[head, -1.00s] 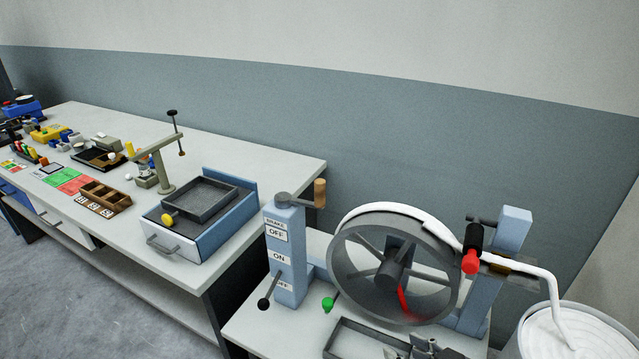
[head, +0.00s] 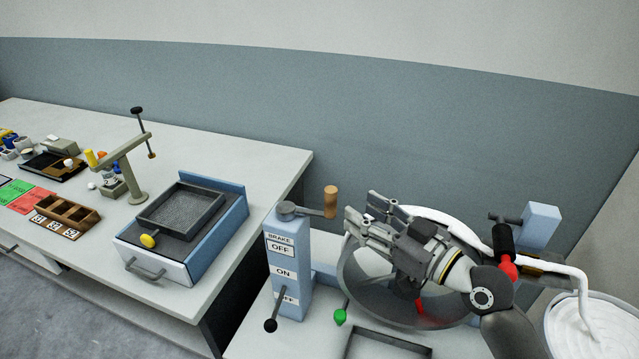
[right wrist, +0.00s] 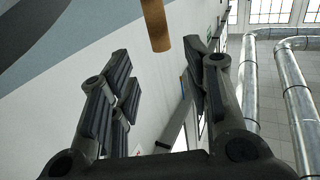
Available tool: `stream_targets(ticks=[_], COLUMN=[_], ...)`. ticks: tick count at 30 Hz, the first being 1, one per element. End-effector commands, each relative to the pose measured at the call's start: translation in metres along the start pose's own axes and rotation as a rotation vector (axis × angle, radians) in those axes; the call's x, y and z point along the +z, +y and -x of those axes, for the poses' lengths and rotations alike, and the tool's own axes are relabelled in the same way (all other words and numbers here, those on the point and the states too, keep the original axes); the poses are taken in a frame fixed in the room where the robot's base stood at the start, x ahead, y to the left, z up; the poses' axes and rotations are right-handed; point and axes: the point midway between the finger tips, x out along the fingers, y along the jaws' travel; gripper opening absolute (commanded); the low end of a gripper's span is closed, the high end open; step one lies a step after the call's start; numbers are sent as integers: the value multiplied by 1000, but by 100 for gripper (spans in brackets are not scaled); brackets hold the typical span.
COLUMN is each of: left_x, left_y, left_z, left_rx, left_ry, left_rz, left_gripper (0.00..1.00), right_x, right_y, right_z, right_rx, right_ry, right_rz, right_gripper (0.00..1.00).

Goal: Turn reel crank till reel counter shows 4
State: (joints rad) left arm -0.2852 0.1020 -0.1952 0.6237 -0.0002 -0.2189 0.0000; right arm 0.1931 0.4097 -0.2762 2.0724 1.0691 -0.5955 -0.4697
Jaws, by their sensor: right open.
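The reel crank (head: 300,209) sits on top of the blue brake post, its wooden handle (head: 331,202) upright at the right end. My right gripper (head: 362,208) is open just right of the handle, fingers pointing left towards it, apart from it. In the right wrist view the handle (right wrist: 156,25) shows at the top, beyond and between the open fingers (right wrist: 160,75). The grey reel (head: 365,290) with white sliver is partly hidden behind my right arm. I cannot make out a reel counter. My left gripper is out of view.
The blue post (head: 288,265) carries brake labels and a black-knobbed lever (head: 270,325). A green knob (head: 340,316) and an open tray (head: 390,338) are near. A red-tipped black handle (head: 503,240) and white can (head: 598,325) stand right. A workbench (head: 245,148) is left.

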Motion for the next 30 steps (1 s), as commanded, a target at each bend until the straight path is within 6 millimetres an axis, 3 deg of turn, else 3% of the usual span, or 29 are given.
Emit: stream_targets(ticks=[8,15,21,30], left_x=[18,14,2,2], left_y=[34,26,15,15], left_z=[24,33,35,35], left_rx=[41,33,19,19], left_ry=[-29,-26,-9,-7], left_rz=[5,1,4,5], left_gripper=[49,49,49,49], right_x=[-5,-3,-1,0], right_y=[-2,-1,-1,-1], right_z=[-50,-85,-98,-99], right_rx=[-2,-1,-1,-1], right_ry=[2,0,0,-1], right_rz=[-3,-2,0,1], right_gripper=[44,44,44,44])
